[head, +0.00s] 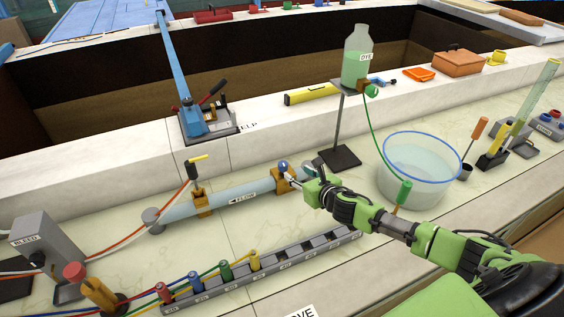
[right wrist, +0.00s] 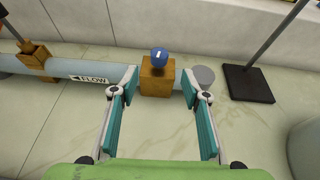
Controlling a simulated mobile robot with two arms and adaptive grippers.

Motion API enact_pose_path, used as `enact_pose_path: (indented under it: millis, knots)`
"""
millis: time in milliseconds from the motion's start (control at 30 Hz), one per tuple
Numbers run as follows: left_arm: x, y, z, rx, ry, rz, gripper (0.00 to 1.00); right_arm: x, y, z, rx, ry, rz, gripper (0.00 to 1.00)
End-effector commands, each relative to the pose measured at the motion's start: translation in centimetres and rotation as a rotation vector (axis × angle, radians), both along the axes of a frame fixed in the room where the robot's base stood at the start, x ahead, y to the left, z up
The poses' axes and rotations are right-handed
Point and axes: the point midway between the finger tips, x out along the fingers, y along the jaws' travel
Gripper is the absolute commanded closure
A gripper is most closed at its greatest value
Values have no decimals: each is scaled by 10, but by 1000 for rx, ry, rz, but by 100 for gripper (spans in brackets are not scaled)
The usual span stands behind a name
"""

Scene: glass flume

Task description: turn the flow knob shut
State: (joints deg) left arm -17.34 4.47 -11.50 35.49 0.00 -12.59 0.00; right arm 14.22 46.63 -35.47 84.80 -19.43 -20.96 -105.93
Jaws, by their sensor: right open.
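The flow knob (head: 284,166) is a small blue ball-like knob on top of a brass-coloured block (head: 281,182) at the right end of the clear tube marked FLOW (head: 225,200). In the right wrist view the blue knob (right wrist: 159,56) stands upright on its block (right wrist: 157,78), ahead of the fingers. My right gripper (head: 297,183) reaches in from the right beside the block. It is open and empty, with its two teal-padded fingers (right wrist: 158,92) spread to either side of the block's line. No contact with the knob shows. My left gripper is not in view.
A dye bottle stand (head: 340,157) rises behind my gripper, with a clear basin (head: 420,170) to the right. A grey rack (head: 262,268) lies in front.

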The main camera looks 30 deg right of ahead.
Motion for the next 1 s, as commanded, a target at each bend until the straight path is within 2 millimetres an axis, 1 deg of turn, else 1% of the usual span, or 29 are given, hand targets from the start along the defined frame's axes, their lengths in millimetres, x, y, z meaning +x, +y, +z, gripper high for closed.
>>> enact_pose_path:
  millis: [67,167,267,500,567,800,1000]
  knots:
    - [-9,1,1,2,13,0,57,10,0,-3,3,-1,-3,57]
    - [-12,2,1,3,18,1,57,23,0,-8,6,-1,-5,57]
    - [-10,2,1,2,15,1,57,35,0,-13,6,-1,-5,57]
    - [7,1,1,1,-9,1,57,62,0,-25,6,-1,-5,57]
    - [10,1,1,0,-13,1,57,69,1,-27,6,-1,-4,57]
    - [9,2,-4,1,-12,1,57,93,0,-39,7,0,-4,57]
    - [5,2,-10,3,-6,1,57,109,-1,-45,7,0,-4,57]
